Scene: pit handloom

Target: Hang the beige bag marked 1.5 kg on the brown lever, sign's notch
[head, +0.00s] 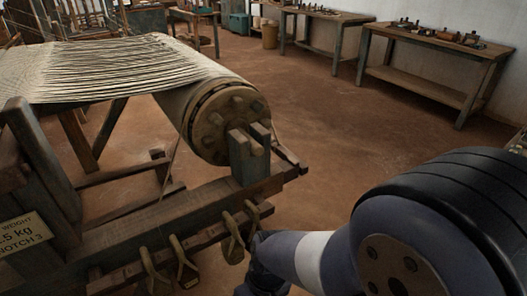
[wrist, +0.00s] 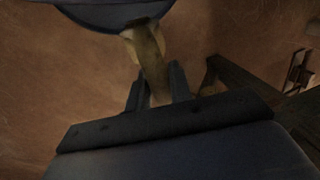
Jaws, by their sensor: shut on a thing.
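The sign (head: 22,236) at the left edge is partly cut off; it reads weight, ".5 kg" and "notch 3". The brown lever (head: 205,238) runs along the loom's lower front. My gripper (wrist: 158,90) is shut on a beige bag (wrist: 152,62), seen narrow between the fingers in the wrist view. In the head view my arm hides most of the fingers, beside the lever's right end. I cannot read any bag's marking.
The loom's round cloth beam (head: 228,118) and its wooden post (head: 249,165) stand just above the lever. A wooden frame rail (head: 150,218) runs behind it. Workbenches (head: 440,62) line the far wall. The earthen floor (head: 330,130) between is clear.

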